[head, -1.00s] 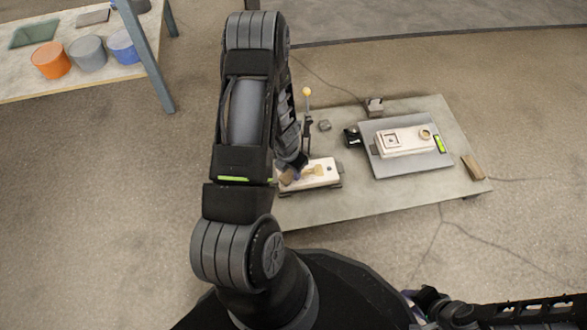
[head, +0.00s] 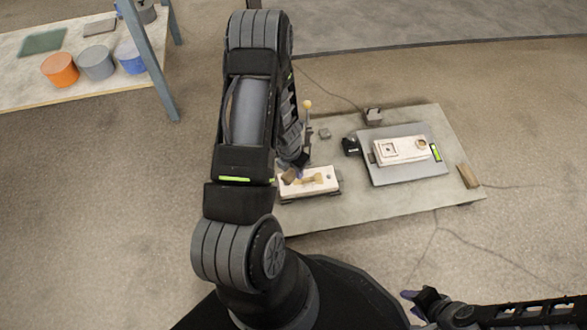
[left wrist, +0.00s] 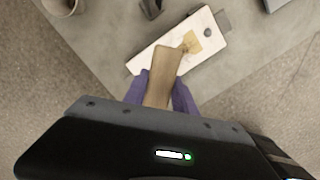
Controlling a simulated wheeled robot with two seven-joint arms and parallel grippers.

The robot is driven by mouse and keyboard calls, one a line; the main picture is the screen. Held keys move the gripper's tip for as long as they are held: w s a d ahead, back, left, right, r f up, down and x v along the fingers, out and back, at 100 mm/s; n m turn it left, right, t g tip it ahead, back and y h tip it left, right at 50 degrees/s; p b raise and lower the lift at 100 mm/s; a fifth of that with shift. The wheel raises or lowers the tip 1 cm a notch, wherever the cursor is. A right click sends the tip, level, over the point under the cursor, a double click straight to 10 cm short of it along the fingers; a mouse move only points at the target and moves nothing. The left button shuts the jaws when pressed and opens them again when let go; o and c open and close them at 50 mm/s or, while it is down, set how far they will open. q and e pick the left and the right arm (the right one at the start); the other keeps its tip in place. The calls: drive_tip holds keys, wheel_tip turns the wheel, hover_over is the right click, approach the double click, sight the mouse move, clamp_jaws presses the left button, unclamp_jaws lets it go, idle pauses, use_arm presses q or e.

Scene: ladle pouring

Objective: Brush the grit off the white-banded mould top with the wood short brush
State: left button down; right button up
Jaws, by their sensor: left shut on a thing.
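My left gripper (left wrist: 160,98) is shut on the wood short brush (left wrist: 164,72), which also shows in the head view (head: 289,176). The brush's far end reaches over a pale, white block-shaped mould top (left wrist: 215,32) at the table's left, also in the head view (head: 325,187). A tan patch (left wrist: 193,42) lies on its face just beyond the brush; I cannot tell whether brush and mould touch. The gripper and brush hide the mould's left end in the head view. My right gripper (head: 411,303) is at the bottom right, its purple fingers apart and empty.
A second pale mould (head: 402,150) lies on a grey board (head: 400,179) at the table's right. A wooden block (head: 468,176) is at the right edge. A yellow-knobbed stick (head: 308,105) stands behind the near mould. A side bench (head: 30,90) holds several pots.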

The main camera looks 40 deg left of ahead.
use_arm(q)
wheel_tip(320, 180, up, 2)
drive_tip(key=shift+r+p, duration=0.2)
drive_tip(key=shift+p, duration=0.6)
